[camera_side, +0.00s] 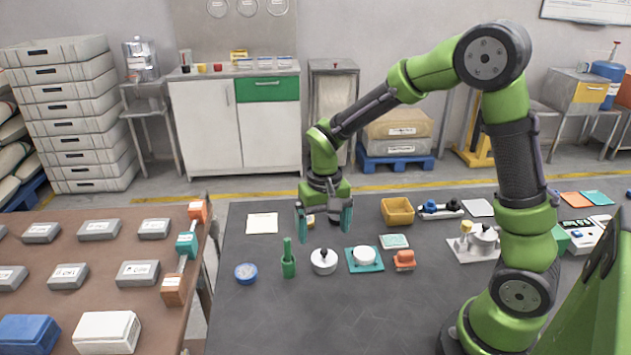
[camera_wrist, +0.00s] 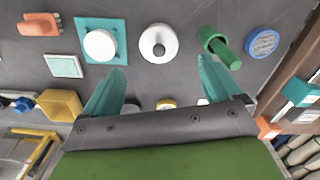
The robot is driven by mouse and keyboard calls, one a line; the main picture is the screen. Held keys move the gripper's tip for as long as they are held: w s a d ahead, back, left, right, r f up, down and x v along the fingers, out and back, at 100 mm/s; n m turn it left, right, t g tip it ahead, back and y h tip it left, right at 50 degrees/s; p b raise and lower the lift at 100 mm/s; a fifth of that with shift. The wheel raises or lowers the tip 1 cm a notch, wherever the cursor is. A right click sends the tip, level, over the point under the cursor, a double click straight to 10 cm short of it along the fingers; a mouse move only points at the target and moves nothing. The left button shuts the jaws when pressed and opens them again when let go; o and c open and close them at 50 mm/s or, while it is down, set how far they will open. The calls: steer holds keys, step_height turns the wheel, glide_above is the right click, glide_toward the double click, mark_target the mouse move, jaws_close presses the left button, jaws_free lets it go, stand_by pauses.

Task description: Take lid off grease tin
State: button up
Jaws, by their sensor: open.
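My gripper (camera_side: 325,226) is open and empty, pointing down above the dark bench, behind the front row of objects. Its two teal fingers (camera_wrist: 162,65) stand wide apart in the wrist view. In the wrist view the pot (camera_wrist: 158,43) appears beyond the fingertips, untouched. A flat blue round tin with a pale top (camera_side: 246,273) lies to the left; it also shows in the wrist view (camera_wrist: 263,43). I cannot tell for certain which is the grease tin.
A green upright tool (camera_side: 288,262) stands between the tin and pot. A white round piece (camera_side: 364,256) sits on a teal square right of the pot. An orange block (camera_side: 404,260) and yellow bin (camera_side: 397,211) are farther right. The front bench is clear. Fingers partly hide small objects.

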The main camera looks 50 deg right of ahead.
mark_target(324, 250)
steer(key=shift+s+f, duration=0.15)
steer(key=shift+f, duration=2.8)
steer(key=c, duration=1.1)
